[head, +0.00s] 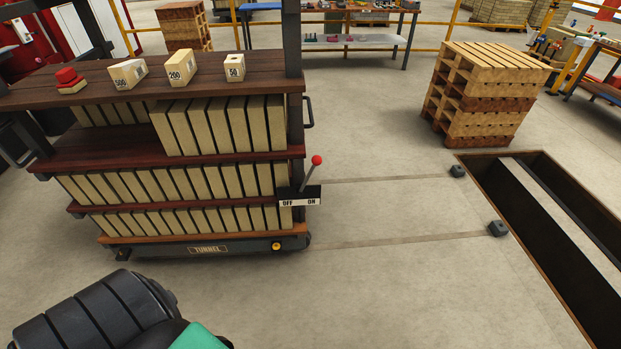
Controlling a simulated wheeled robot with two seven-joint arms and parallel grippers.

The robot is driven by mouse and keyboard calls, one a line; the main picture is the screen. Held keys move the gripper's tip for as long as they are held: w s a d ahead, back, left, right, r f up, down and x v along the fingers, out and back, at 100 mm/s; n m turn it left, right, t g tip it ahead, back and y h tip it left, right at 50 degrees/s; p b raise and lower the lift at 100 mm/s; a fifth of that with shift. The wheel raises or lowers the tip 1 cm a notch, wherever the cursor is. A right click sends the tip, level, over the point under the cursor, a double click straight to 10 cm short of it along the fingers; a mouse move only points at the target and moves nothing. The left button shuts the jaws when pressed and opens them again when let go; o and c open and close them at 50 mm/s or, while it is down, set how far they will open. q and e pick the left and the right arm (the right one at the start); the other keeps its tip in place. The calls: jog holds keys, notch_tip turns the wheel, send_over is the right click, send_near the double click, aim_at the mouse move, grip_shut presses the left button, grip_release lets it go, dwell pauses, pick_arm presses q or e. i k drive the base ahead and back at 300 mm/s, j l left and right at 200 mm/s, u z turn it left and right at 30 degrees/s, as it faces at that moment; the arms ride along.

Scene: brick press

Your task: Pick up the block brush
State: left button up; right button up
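A small block with a red top and a pale underside (70,80), which looks like the block brush, sits on the left end of the dark wooden top shelf (150,93) of the rack. It seems to rest with its red part up, and nothing touches it. A dark, ribbed part of my own arm with a teal piece shows at the bottom left, in front of the rack and well below the brush. No fingertips of either gripper are in view.
Blocks marked 500 (128,74), 200 (181,68) and 50 (235,68) stand right of the brush. The shelves below hold rows of pale bricks. A red-knobbed OFF/ON lever (316,160) juts out right. A pallet stack (480,95) and an open pit (545,215) lie farther right.

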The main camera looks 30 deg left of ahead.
aim_at(69, 82)
jog(key=u, duration=2.4)
